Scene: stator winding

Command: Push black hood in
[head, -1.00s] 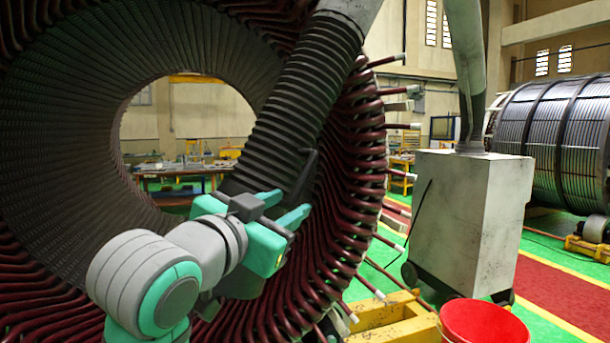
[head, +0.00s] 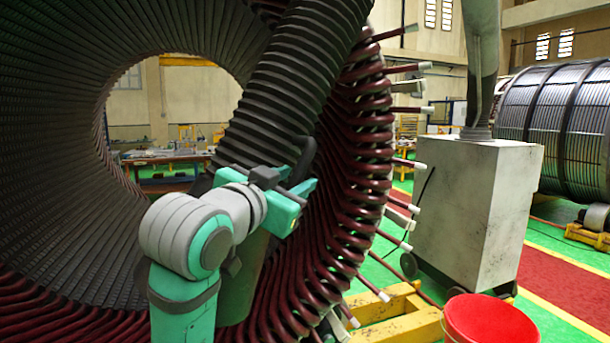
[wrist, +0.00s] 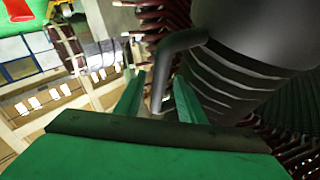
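The black hood shows in the wrist view as a smooth dark cylinder (wrist: 265,30) at the upper right, joined to a ribbed hose. A bent dark handle (wrist: 182,42) sticks out from it. The handle also shows in the head view (head: 305,158), just above my gripper (head: 297,190). My gripper's two green fingers (wrist: 158,100) are spread apart, with the handle's lower end in view between them. Gaps show on both sides, and I cannot tell whether the fingers touch it. In the head view, my arm and gripper hide the hood's lower part.
The ribbed hose (head: 290,85) slants down across the large round stator (head: 70,160) with its dark red coil ends. A grey cabinet (head: 468,215), a red bucket (head: 490,320) and a yellow stand (head: 395,318) are on the right. Green floor shows between them.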

